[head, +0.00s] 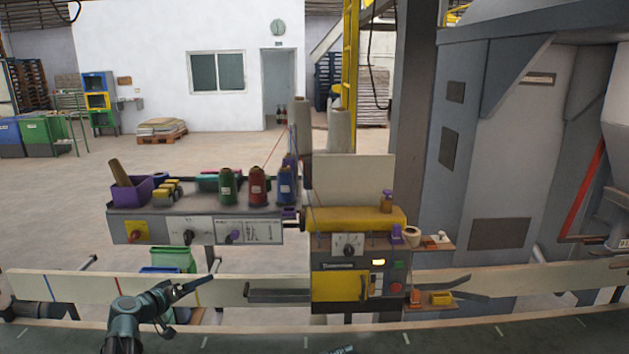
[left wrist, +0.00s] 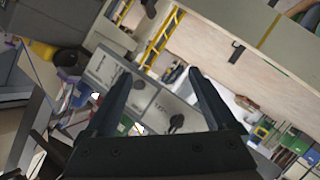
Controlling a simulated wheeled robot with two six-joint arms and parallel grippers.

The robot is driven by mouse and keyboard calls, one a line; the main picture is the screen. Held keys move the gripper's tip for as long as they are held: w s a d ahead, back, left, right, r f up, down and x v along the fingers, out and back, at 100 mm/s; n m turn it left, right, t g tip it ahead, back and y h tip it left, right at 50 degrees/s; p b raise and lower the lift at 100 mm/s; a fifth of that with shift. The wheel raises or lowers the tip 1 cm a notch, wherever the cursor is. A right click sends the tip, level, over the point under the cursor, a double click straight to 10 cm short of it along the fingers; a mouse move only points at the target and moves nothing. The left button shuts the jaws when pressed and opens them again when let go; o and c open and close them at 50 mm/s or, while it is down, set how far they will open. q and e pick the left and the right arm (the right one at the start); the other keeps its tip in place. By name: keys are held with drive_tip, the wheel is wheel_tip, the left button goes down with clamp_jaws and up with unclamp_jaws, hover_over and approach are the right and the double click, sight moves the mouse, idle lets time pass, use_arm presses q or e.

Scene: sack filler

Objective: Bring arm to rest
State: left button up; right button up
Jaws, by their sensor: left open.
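My left arm (head: 138,318) reaches in from the lower left in the head view, above the belt. Its gripper (head: 192,288) points right, in front of the pale conveyor side board. In the left wrist view the gripper (left wrist: 160,76) shows two dark fingers spread apart, with nothing between them. Beyond them lies the grey control panel with its dark knobs (left wrist: 176,122). A small dark piece at the bottom edge of the head view may be part of my right arm; no right gripper can be made out.
A sewing station (head: 350,262) with a yellow top stands behind the conveyor. A grey shelf (head: 120,212) left of it carries thread cones and a purple bin (head: 132,192). The pale side board (head: 75,288) runs along the dark belt (head: 480,338). A large grey machine (head: 480,150) stands at right.

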use_arm(q)
drive_tip(key=s+d+f+m+g+h, duration=0.15)
drive_tip(key=s+d+f+g, duration=0.3)
drive_tip(key=d, duration=0.65)
drive_tip(key=s+d+f+m+g+y, duration=0.1)
drive_tip(key=s+d+f+m+g, duration=0.35)
drive_tip(key=d, duration=0.65)
drive_tip(key=s+d+f+g+y, duration=0.1)
drive_tip(key=s+d+f+y, duration=0.1)
drive_tip(key=s, duration=0.5)
drive_tip(key=s+d+f+m+g+y, duration=0.1)
drive_tip(key=s+d+f+g+y, duration=0.1)
drive_tip(key=s, duration=0.4)
drive_tip(key=s+d+f+g+y, duration=0.1)
drive_tip(key=s+d+f+y, duration=0.1)
drive_tip(key=s, duration=0.5)
drive_tip(key=shift+s+d+g+y, duration=0.25)
drive_tip(key=shift+s+g+y, duration=0.1)
drive_tip(key=shift+y, duration=0.4)
